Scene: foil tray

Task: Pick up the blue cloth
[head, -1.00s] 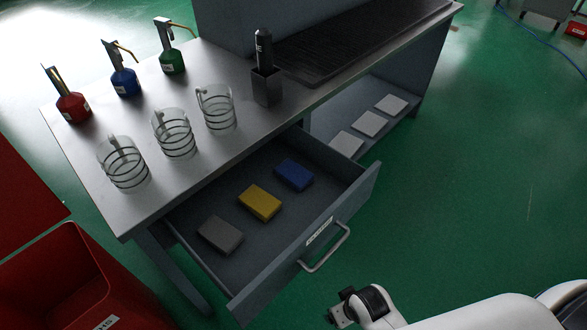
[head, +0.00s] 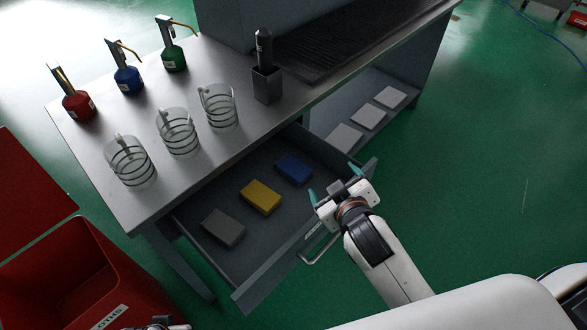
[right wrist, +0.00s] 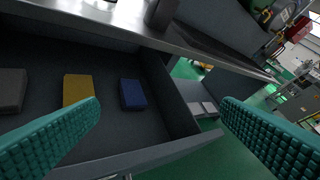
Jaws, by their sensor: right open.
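The blue cloth (head: 293,168) is a folded block lying flat in the open drawer, at its far right end. It also shows in the right wrist view (right wrist: 132,94), ahead and between the fingers in the picture. My right gripper (head: 334,183) is open and empty, over the drawer's front edge near the handle, to the right of the cloth and apart from it. Its teal ribbed fingers are spread wide in the right wrist view (right wrist: 162,108). A small part of my left gripper (head: 164,324) shows at the bottom edge; its fingers cannot be made out.
A yellow cloth (head: 260,197) and a grey cloth (head: 223,228) lie in the same drawer (head: 262,268). Glass mugs, coloured bottles and a dark holder (head: 266,84) stand on the bench (head: 100,170) above. A red bin (head: 60,285) stands at lower left.

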